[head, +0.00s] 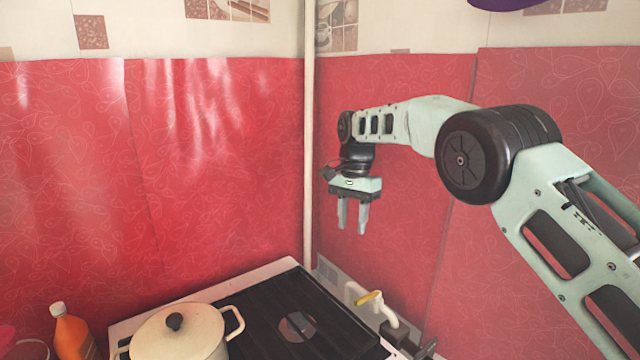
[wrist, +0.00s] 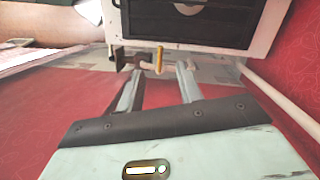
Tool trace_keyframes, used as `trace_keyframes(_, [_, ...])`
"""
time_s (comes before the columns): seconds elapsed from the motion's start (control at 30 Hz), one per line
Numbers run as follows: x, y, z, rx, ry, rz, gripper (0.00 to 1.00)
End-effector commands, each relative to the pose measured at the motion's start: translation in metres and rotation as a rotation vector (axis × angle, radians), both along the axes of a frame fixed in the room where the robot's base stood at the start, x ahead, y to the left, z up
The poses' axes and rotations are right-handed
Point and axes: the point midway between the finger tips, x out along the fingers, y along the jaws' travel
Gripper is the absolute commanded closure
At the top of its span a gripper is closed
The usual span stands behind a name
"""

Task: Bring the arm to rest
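My gripper (head: 352,230) hangs from my stretched-out arm, fingers down, in the head view. It is in front of the red wall covering, above and behind the right back corner of the stove. Its two fingers stand apart with nothing between them. In the wrist view my gripper (wrist: 157,75) also shows both fingers spread. A yellow-handled valve (wrist: 160,60) lies beyond the fingertips there, not held. The same valve (head: 368,298) is below the gripper in the head view.
A stove (head: 265,290) with a dark top stands below, bearing a cream lidded pot (head: 180,338). An orange bottle (head: 74,335) stands left of it. A pale vertical pipe (head: 309,140) runs up the corner left of my gripper. A purple object (head: 500,4) is at the top edge.

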Motion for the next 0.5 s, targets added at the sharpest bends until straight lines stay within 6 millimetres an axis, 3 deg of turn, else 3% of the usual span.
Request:
trace_keyframes(0.27, [-0.094, 0.022, 0.034, 0.135, -0.036, 0.327, 0.64])
trace_keyframes(0.5, [-0.208, 0.027, 0.043, 0.193, -0.091, 0.655, 0.64])
